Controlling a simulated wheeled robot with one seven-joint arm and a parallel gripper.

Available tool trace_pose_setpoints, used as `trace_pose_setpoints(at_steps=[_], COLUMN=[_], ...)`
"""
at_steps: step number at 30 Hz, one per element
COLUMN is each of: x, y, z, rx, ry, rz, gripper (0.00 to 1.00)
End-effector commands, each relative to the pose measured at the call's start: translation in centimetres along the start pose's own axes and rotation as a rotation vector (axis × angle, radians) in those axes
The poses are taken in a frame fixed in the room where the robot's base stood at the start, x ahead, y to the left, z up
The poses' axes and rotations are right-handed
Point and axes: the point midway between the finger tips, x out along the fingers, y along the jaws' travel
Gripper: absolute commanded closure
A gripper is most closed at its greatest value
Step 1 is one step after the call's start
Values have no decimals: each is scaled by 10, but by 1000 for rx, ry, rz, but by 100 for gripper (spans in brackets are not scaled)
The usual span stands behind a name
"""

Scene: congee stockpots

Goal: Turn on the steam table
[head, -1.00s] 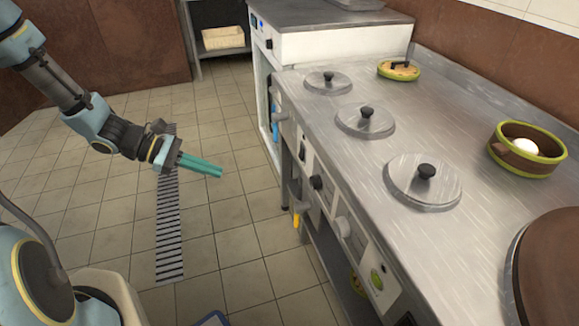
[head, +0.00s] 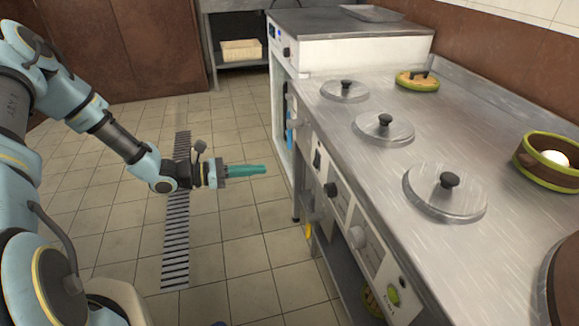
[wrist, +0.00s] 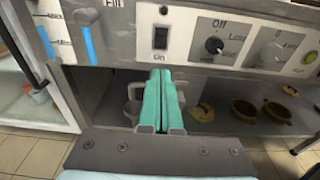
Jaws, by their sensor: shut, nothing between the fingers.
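The steam table (head: 345,130) runs along the right in the head view, with several round lids set in its steel top. Its front panel carries a black rocker switch (wrist: 160,38) marked "On" below, which also shows in the head view (head: 317,157). Right of it are a black knob (wrist: 213,45) with "Off" above it, a grey knob (wrist: 271,54) and a green button (wrist: 310,57). My gripper (head: 265,169) has teal fingers, shut and empty. It is in front of the panel, apart from it. In the wrist view my fingertips (wrist: 161,72) appear just below the switch.
A white-sided unit (head: 340,55) adjoins the table's far end; blue level gauges (wrist: 88,40) show left of the switch. Bowls (wrist: 243,109) and other ware sit on the shelf under the panel. Tiled floor (head: 235,245) with a drain grate is clear beside the table.

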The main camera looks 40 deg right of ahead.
Motion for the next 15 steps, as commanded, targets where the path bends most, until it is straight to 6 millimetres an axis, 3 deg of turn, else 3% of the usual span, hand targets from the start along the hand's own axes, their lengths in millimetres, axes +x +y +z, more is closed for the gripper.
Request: trace_pose_setpoints(at_steps=[5,15], x=[24,94], y=[-2,-2], z=[1,1], rx=[-1,1], ry=[-2,-1], rz=[-5,-4], gripper=[100,100])
